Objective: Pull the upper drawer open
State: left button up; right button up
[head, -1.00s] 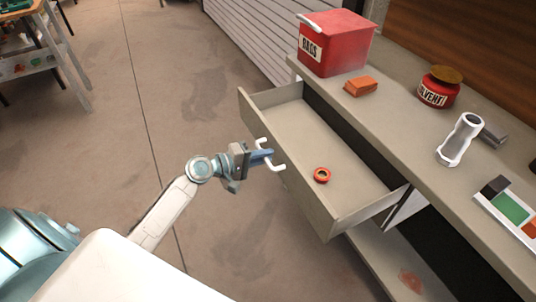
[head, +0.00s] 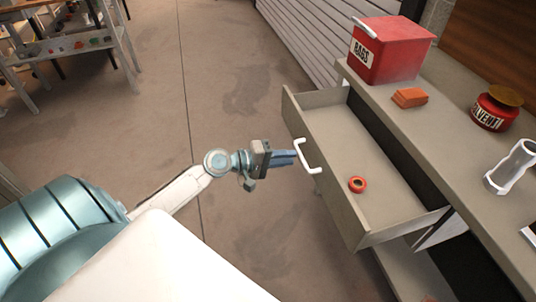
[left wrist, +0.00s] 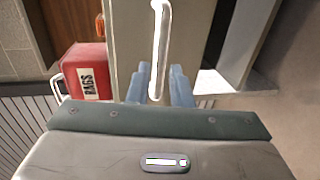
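The upper drawer (head: 370,225) is grey and stands well out from the bench, directly under its top. Its white bar handle (head: 308,156) is on the front panel and also shows in the left wrist view (left wrist: 158,45). My left gripper (head: 296,157) is just in front of the handle, its blue fingers pointing at it. In the left wrist view the fingers (left wrist: 160,80) are apart, with the handle's near end showing in the gap between them. My right gripper is not in view.
A red-orange ring (head: 357,185) lies in the drawer. On the benchtop (head: 440,135) are a red rags box (head: 390,55), an orange block (head: 409,97), a red solvent can (head: 495,110) and a white cylindrical part (head: 510,165). The floor left of the drawer is clear.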

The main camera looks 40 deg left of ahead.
pick_arm(q)
jog(key=b+v, duration=0.1)
jog(key=v, duration=0.5)
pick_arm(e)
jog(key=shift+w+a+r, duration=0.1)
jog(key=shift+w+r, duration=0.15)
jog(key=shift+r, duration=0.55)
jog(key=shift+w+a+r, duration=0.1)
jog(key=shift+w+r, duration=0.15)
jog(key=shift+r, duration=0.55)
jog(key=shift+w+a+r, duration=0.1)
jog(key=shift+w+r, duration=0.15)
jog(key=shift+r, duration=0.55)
pick_arm(q)
jog(key=shift+s, duration=0.1)
